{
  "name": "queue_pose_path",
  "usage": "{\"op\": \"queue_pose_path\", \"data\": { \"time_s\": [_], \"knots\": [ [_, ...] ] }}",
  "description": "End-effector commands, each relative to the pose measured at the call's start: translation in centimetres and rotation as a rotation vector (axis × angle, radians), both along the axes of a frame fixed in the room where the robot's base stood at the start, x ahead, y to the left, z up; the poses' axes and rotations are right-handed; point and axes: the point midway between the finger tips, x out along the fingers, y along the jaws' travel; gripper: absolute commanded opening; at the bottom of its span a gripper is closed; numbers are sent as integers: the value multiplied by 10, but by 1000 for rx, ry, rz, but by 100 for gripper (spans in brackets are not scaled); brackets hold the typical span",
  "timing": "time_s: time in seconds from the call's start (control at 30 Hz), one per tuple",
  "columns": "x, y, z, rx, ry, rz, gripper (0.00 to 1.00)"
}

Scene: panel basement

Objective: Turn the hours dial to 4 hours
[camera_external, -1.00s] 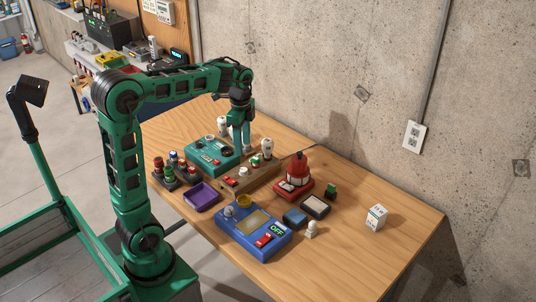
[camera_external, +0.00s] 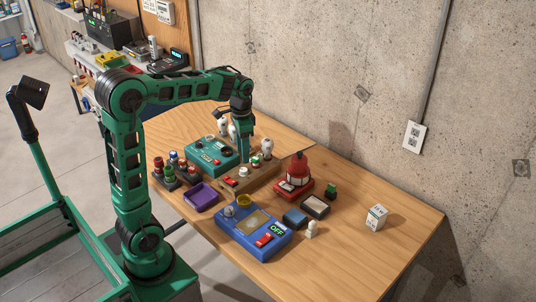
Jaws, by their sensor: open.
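No dial can be read as the hours dial at this size. A teal control box (camera_external: 199,158) with several knobs and a dark round dial (camera_external: 227,150) stands at the back left of the table. A blue control box (camera_external: 270,250) at the front has a silver round knob (camera_external: 229,211) and a small display reading OFF. A wooden block (camera_external: 262,178) with small controls lies between them. My gripper (camera_external: 244,161) points down over the back of the wooden block, just right of the teal box. It is open, and its fingertips and any contact are too small to make out.
A red device (camera_external: 292,190) stands right of the wooden block. A purple tray (camera_external: 201,196) and several coloured pieces lie left. White bulb-like objects (camera_external: 267,147) stand close to my gripper. A white box (camera_external: 376,217) is at the right. The table's right front is clear.

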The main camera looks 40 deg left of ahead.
Motion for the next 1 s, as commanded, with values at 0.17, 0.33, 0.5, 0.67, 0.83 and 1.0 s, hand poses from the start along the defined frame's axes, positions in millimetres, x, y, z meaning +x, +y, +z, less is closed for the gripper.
{"op": "queue_pose_path", "data": {
  "time_s": [0.17, 0.33, 0.5, 0.67, 0.83, 1.0],
  "knots": [
    [-1, 0, -33, 0, 3, -1, 43],
    [0, 0, -58, 0, 2, -2, 43],
    [0, 0, -71, 0, 1, -2, 43],
    [0, 0, -75, 0, 1, -2, 43],
    [0, 0, -75, 0, 0, -2, 43],
    [0, 0, -74, 0, 0, -2, 7]
  ]
}}
